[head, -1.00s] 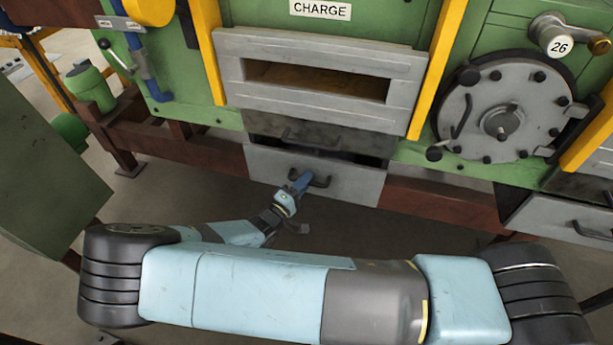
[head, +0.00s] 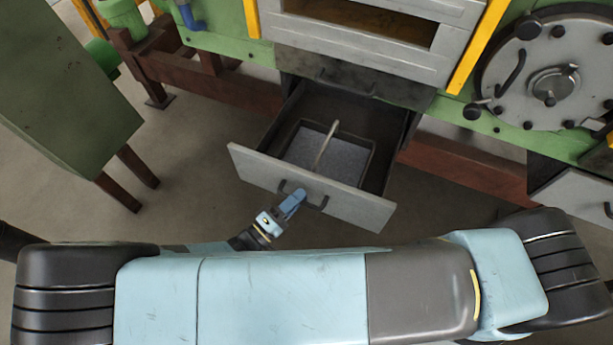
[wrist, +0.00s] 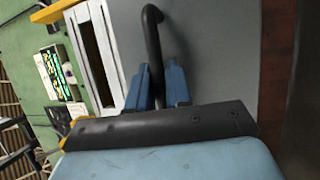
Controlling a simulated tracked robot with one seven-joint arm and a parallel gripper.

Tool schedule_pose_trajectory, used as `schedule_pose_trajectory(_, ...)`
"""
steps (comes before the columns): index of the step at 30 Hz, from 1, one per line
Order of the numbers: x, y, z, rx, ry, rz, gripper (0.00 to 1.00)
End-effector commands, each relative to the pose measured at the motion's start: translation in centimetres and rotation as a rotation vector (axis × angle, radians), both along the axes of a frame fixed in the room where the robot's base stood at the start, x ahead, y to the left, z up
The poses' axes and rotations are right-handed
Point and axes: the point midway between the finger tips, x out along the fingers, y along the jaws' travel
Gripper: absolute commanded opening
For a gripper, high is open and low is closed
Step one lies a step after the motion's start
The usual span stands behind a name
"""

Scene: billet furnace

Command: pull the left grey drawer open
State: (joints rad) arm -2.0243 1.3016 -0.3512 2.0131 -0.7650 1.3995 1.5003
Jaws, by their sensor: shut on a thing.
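The left grey drawer (head: 345,206) is pulled well out from below the charge opening in the head view. Inside it lies a dark-rimmed tray (head: 367,165) with grey material and a light rod (head: 326,145) across it. My gripper (head: 293,203) is at the dark bar handle (head: 318,203) on the drawer's front, its blue fingers shut on it. In the wrist view the two fingers (wrist: 160,88) are on either side of the handle (wrist: 153,40), against the grey drawer front (wrist: 220,60).
A second grey drawer (head: 580,195) stands at the right below the round hatch (head: 550,85). A green cabinet (head: 65,85) on brown legs stands at the left. Dark red beams (head: 470,172) run along the furnace base. Floor in front of the drawer is clear.

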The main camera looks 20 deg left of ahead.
Motion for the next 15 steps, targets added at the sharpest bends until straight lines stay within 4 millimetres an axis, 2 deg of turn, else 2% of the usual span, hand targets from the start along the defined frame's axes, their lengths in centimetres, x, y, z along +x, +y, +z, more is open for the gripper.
schedule_pose_trajectory(1, -1.1, 0.0, -0.4, 0.001, 0.011, 0.002, 0.00)
schedule_pose_trajectory(6, -3.5, 0.2, -0.4, -0.001, 0.010, 0.002, 0.00)
schedule_pose_trajectory(15, -5.2, 0.3, -0.4, 0.001, 0.010, 0.000, 0.00)
